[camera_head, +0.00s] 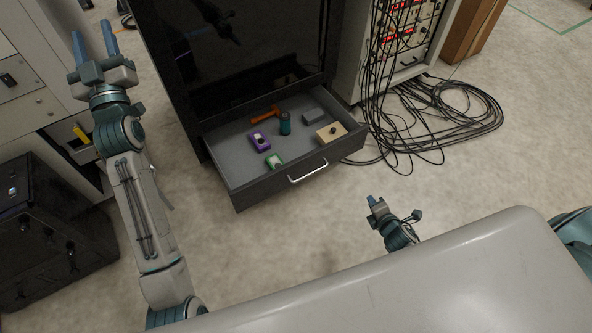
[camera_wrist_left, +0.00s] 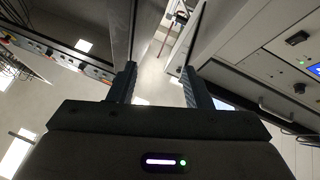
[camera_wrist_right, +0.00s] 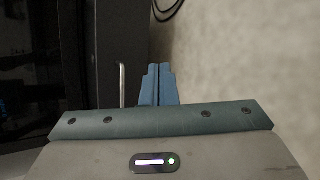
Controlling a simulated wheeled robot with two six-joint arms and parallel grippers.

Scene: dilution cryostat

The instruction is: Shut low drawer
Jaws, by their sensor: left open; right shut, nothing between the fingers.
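The low drawer (camera_head: 240,189) of the black cabinet (camera_head: 165,60) is pulled out, with a silver bar handle (camera_head: 308,172) on its dark front. Several items lie in it, including a purple box, an orange-handled tool and a beige box. My right gripper (camera_head: 371,200) is shut and empty, low in front of the drawer and to the right of the handle, apart from it. In the right wrist view its closed fingers (camera_wrist_right: 160,84) are beside the upright-looking handle (camera_wrist_right: 122,84). My left gripper (camera_head: 92,42) is open and raised at the left, away from the drawer; its spread fingers show in the left wrist view (camera_wrist_left: 157,82).
Loose black cables (camera_head: 440,110) lie on the floor right of the drawer, by an instrument rack (camera_head: 347,60). A black case (camera_head: 50,230) stands at the left. The floor in front of the drawer is clear. A cardboard box (camera_head: 472,30) is at the back right.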

